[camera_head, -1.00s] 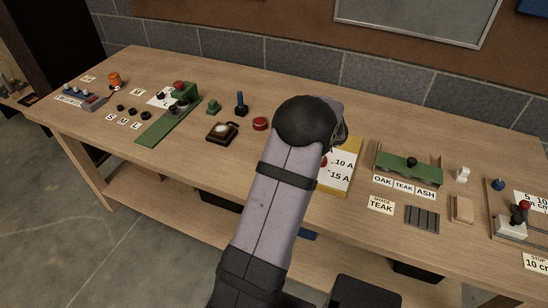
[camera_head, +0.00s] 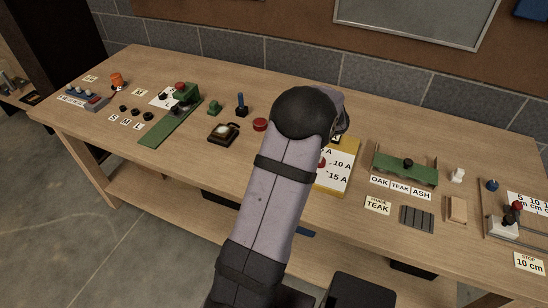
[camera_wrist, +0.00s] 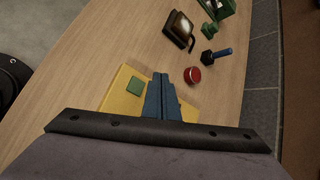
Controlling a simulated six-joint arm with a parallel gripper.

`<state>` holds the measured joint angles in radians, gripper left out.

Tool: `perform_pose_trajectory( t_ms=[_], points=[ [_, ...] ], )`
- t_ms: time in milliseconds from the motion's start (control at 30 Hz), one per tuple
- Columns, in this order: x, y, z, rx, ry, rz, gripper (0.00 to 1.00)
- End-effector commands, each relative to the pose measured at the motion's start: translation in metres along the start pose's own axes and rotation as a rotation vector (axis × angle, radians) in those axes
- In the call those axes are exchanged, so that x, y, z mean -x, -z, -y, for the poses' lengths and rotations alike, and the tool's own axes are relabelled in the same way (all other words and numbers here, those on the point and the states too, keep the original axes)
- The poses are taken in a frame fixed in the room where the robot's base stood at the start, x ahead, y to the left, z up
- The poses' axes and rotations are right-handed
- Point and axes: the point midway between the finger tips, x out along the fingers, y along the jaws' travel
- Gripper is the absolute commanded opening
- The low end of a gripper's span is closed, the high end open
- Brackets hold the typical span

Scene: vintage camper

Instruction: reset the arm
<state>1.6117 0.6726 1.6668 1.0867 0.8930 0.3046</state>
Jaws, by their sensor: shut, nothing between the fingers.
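My arm reaches over the middle of the wooden workbench (camera_head: 190,157), and its black-capped joint hides the gripper in the head view. In the wrist view my gripper (camera_wrist: 160,80) shows as two blue fingers pressed together with nothing between them. It is above the yellow board (camera_wrist: 112,98), which carries a green square (camera_wrist: 134,87). In the head view the same yellow board (camera_head: 346,170) shows its "10 A" and "15 A" labels, partly hidden behind my arm. A red round button (camera_wrist: 193,75) lies just right of the fingertips in the wrist view.
Left of my arm stand a dark box with a pale top (camera_head: 223,133), a blue-handled lever (camera_head: 241,105) and a green fixture (camera_head: 172,117). On the right are a green holder (camera_head: 405,168), a dark slotted block (camera_head: 417,217) and a red-knobbed slider (camera_head: 508,222). A brick wall runs behind.

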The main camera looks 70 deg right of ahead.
Motion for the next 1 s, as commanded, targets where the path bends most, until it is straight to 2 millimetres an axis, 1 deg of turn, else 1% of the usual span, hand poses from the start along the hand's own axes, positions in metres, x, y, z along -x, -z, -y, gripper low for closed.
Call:
perform_pose_trajectory(
  t_ms=[600,667,767,867,900,967,1000],
  points=[
    [0.0,0.0,0.0,0.0,0.0,0.0,0.0],
    [-0.003,-0.006,-0.002,0.015,-0.012,0.004,0.0],
    [-0.012,-0.027,-0.01,0.068,-0.054,0.016,0.0],
    [-0.026,-0.062,-0.025,0.167,-0.125,0.037,0.0],
    [-0.032,-0.08,-0.035,0.22,-0.162,0.049,0.0],
    [-0.041,-0.11,-0.053,0.315,-0.226,0.069,0.0],
    [-0.046,-0.132,-0.067,0.386,-0.272,0.084,0.0]
  ],
)
